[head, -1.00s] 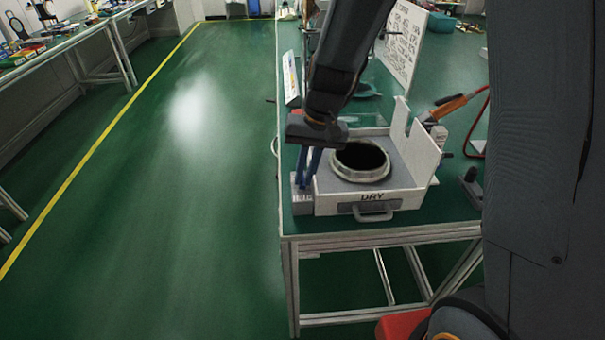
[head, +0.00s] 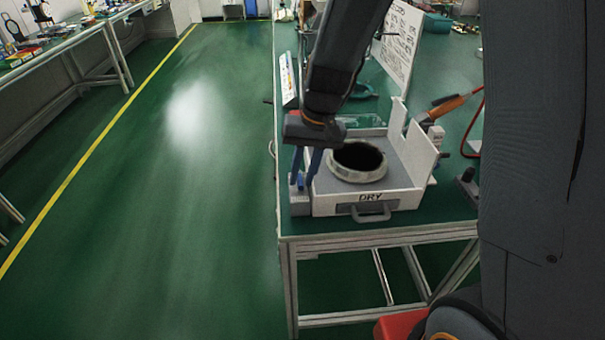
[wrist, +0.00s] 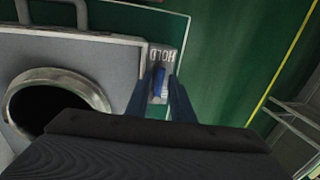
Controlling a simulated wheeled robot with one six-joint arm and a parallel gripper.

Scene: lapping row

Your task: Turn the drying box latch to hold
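The drying box (head: 335,203), a pale tray marked DRY, sits on the green bench's near left corner. Its latch is a small grey plate (wrist: 164,53) beside the box wall, with the word HOLD upside down in the wrist view. A blue latch lever (wrist: 156,82) stands on the plate, below the word in that view. My gripper (wrist: 161,78) points down with its two blue fingers apart, one on each side of the lever. A narrow gap seems to remain; contact is unclear. In the head view my gripper (head: 305,178) is at the box's left side.
A round metal ring (head: 358,162) with a dark opening sits in the box, close to my gripper. A grey handle (head: 371,213) sticks out in front. An orange-handled tool (head: 446,106) lies behind right. The floor left of the bench is clear.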

